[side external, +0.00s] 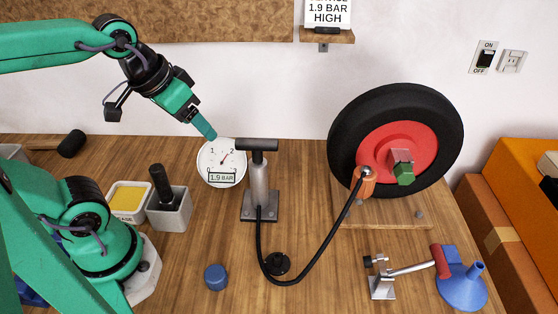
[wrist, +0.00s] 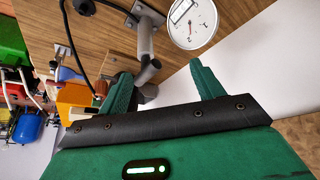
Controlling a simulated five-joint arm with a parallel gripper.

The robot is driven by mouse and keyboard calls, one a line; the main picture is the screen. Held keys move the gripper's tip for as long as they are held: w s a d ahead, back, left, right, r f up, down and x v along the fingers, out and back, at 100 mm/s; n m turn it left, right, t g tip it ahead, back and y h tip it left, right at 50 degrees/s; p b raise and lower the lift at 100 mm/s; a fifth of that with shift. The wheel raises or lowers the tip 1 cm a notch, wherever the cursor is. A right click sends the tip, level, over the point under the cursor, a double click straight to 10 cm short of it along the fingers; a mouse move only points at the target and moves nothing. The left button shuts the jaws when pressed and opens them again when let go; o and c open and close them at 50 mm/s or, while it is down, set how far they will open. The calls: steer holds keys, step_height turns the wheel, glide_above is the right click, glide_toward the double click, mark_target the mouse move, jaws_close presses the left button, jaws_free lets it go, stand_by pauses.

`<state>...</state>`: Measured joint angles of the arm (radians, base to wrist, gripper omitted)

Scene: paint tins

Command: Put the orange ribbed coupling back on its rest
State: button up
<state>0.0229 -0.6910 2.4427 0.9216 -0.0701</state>
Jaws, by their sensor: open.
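The orange ribbed coupling (side external: 368,186) is at the end of the black hose, against the red hub of the wheel (side external: 350,110). Whether it is locked on a valve there is too small to tell. A low black round holder (side external: 278,264) on the bench, beside the hose, looks like its rest; nothing orange sits in it. My gripper (side external: 208,132) is in the air above the gauge, left of the pump handle and well away from the coupling. In the wrist view its two green fingers (wrist: 158,78) are apart, with nothing held between them.
The hand pump (side external: 259,185) stands mid-bench beside the white gauge (side external: 222,162), which reads 1.9 BAR. A blue cap (side external: 215,277), a grey tool cup (side external: 170,211), a red-handled lever (side external: 410,267) and a blue funnel (side external: 462,290) stand around. The front middle is mostly clear.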

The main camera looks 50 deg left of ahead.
steer(key=w+d+r+n+g, duration=0.1)
steer(key=w+d+r+n, duration=0.25)
steer(key=w, duration=0.35)
steer(key=n+g, duration=0.4)
steer(key=n, duration=0.3)
glide_above(366, 171)
steer(key=f, duration=0.4)
steer(key=a+f, duration=0.1)
steer(key=f, duration=0.1)
steer(key=shift+s+f, duration=0.1)
steer(key=shift+d+f, duration=0.3)
steer(key=shift+d, duration=0.25)
steer(key=shift+f, duration=3.9)
steer(key=c, duration=1.2)
